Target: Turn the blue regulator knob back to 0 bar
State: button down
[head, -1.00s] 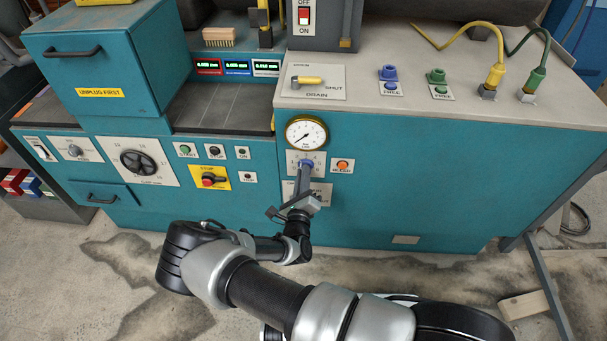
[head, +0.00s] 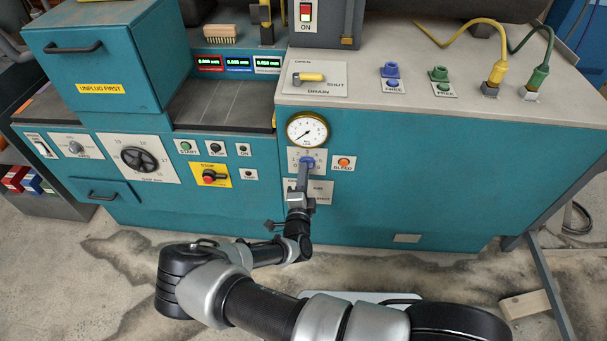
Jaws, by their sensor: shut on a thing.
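The blue regulator knob (head: 307,161) is on the teal front panel, in a white dial plate with small figures, just under the round pressure gauge (head: 307,130). My gripper (head: 304,168) reaches up to the knob from below and is shut on it. The fingers hide the lower part of the knob and its plate, so its exact setting cannot be read. The gauge has a brass rim and a white face; its needle lies toward the lower left.
An orange BLEED button (head: 343,162) sits close to the right of the knob. A yellow drain lever (head: 308,77) is on the top surface above. A red stop switch (head: 209,178) is to the left. The teal panel to the right is mostly bare.

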jog(key=shift+d+f+n, duration=0.1)
jog(key=shift+f+n, duration=0.05)
jog(key=shift+n, duration=1.65)
jog(key=c, duration=1.9)
grip_release()
jog(key=shift+o, duration=0.2)
jog(key=shift+s, duration=0.1)
jog(key=s+p, duration=0.1)
jog(key=s, duration=1.6)
jog(key=shift+s+a, duration=0.15)
jog(key=shift+a, duration=0.15)
